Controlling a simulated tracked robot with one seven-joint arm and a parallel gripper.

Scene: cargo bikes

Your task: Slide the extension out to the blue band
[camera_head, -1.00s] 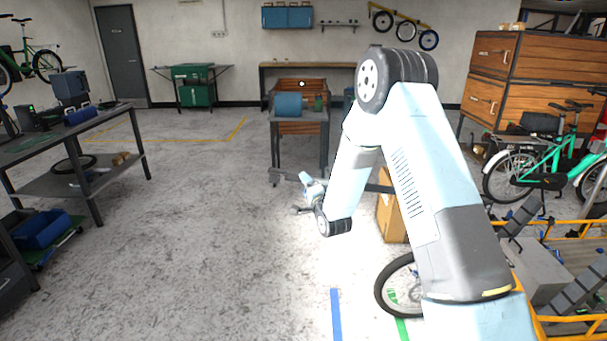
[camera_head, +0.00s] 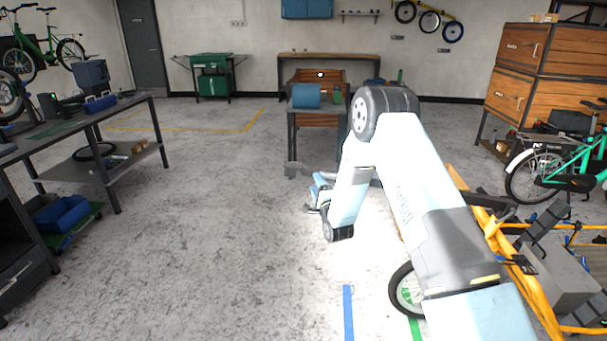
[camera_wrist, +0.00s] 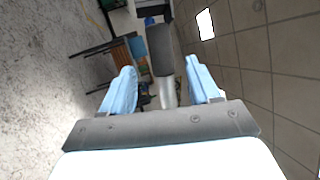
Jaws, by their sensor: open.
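My gripper (camera_head: 318,193) hangs low in front of my arm in the head view. In the wrist view its two light-blue fingers are spread apart, so my gripper (camera_wrist: 160,68) is open. A dark grey bar with a silver stem (camera_wrist: 160,50) shows between the fingers; I cannot tell whether it touches them or if it is the extension. A blue band (camera_head: 348,313) lies on the floor at the bottom, left of a green band (camera_head: 415,328). An orange tubular frame (camera_head: 500,250) runs right of my arm, with a wheel (camera_head: 405,290) partly hidden by the arm.
A small bench (camera_head: 318,110) with a blue cylinder stands beyond my gripper. A workbench (camera_head: 130,105) is at left. Wooden drawers (camera_head: 515,90) and a green bike (camera_head: 560,170) stand at right. The floor at centre left is clear.

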